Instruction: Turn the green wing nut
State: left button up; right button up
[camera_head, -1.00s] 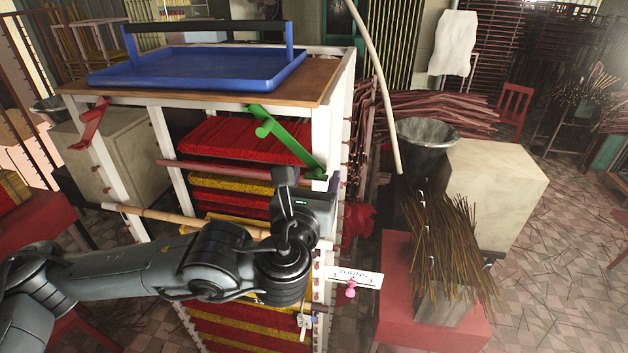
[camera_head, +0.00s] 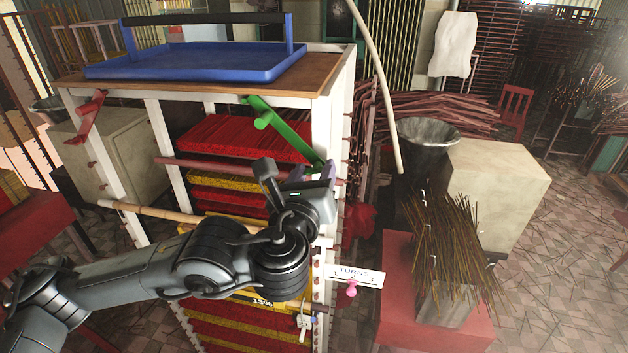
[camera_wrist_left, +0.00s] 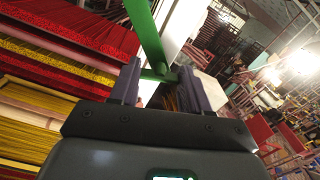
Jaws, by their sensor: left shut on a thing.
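The green wing nut (camera_head: 285,132) is on the front right post of the white rack. Its long bar slants from upper left to lower right, with a short peg near the upper end. My left gripper (camera_head: 311,172) is tilted at the bar's lower right end. In the left wrist view, the green bar (camera_wrist_left: 145,36) comes down from the top, and its lower end lies between the two fingers of my left gripper (camera_wrist_left: 163,82), which are shut on it. The exact contact is partly hidden in the head view. My right gripper is out of view.
A blue tray (camera_head: 200,68) stands on the rack's wooden top (camera_head: 312,80). A red wing nut (camera_head: 87,118) is on the left post. A "TURNS" card (camera_head: 357,276) with a pink marker sits low right of the rack. Incense bundles stand on a red table (camera_head: 400,265).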

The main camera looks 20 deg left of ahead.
pick_arm(q)
jog(key=n+b, duration=0.2)
jog(key=n, duration=0.1)
jog(key=n+b, duration=0.1)
jog(key=shift+f+n, duration=0.25)
jog(key=shift+n, duration=0.15)
jog(key=n+b, duration=0.3)
jog(key=n, duration=0.1)
jog(key=shift+a+n, duration=0.1)
jog(key=shift+n, duration=0.2)
jog(key=n+b, duration=0.3)
jog(key=n, duration=0.1)
jog(key=shift+r+n+b, duration=0.1)
jog(key=shift+n+b, duration=0.65)
jog(key=shift+n, duration=0.85)
jog(key=o, duration=1.1)
jog(key=shift+c, duration=0.2)
